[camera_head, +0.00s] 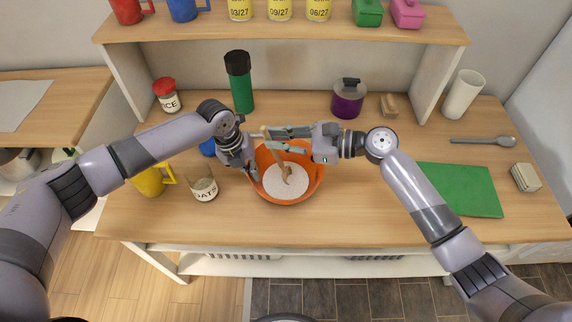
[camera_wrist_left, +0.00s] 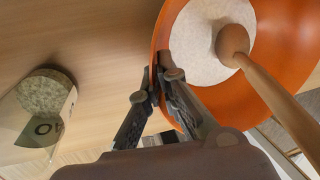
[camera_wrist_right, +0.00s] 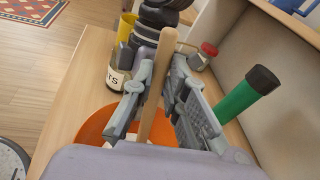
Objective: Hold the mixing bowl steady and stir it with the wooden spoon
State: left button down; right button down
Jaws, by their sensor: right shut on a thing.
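The orange mixing bowl (camera_head: 312,180) stands near the table's front edge with pale grainy contents (camera_wrist_left: 195,45). The wooden spoon (camera_head: 268,140) stands tilted in it, its head (camera_wrist_left: 233,42) at the contents' surface. My right gripper (camera_head: 270,138) is above the bowl's back part, shut on the spoon's handle (camera_wrist_right: 156,85), which passes between its fingers. My left gripper (camera_head: 250,172) is at the bowl's left rim. In the left wrist view its fingers (camera_wrist_left: 158,80) close in on either side of the orange rim (camera_wrist_left: 160,45) and look shut on it.
An oats jar (camera_head: 204,188) and a yellow mug (camera_head: 150,180) stand left of the bowl. A green bottle (camera_head: 240,85), a rice jar (camera_head: 167,97) and a purple pot (camera_head: 347,100) stand behind. A green board (camera_head: 460,190) lies at right. Bare tabletop lies between bowl and board.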

jog(key=shift+s+r, duration=0.1)
jog(key=shift+s, duration=0.1)
notch_tip(320, 180, up, 12)
dwell(0.9)
dwell(0.7)
pick_arm(q)
jog(key=c, duration=1.7)
grip_release()
